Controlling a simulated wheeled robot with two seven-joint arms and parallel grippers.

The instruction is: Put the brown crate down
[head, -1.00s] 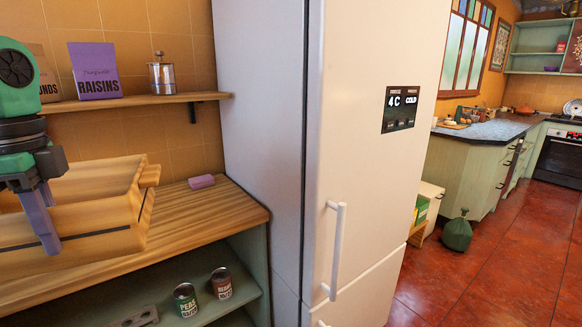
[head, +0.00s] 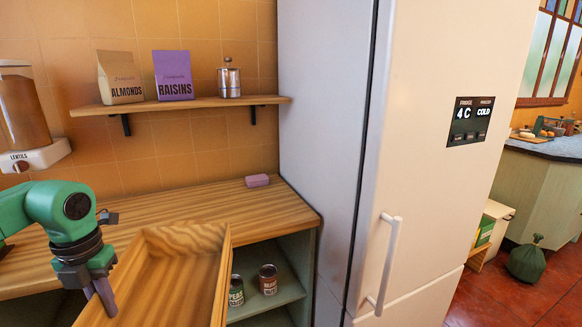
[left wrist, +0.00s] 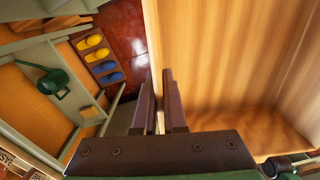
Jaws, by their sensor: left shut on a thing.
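The brown crate (head: 186,237) is a light wooden open box in the lower left of the head view. Its visible inside looks empty, and its near end is cut off by the picture's edge. My left gripper (head: 98,292) is shut on the crate's left wall. In the left wrist view the fingers (left wrist: 159,78) pinch the wall's edge, and the crate (left wrist: 232,55) fills the right side. The crate is in front of the counter (head: 285,205) and hides part of its front edge. Whether it touches the counter is unclear. My right gripper is not seen.
A pink block (head: 257,181) lies on the otherwise mostly clear counter. A wall shelf (head: 200,103) holds almonds, raisins and a metal pot. A tall fridge (head: 420,150) stands right of the counter.

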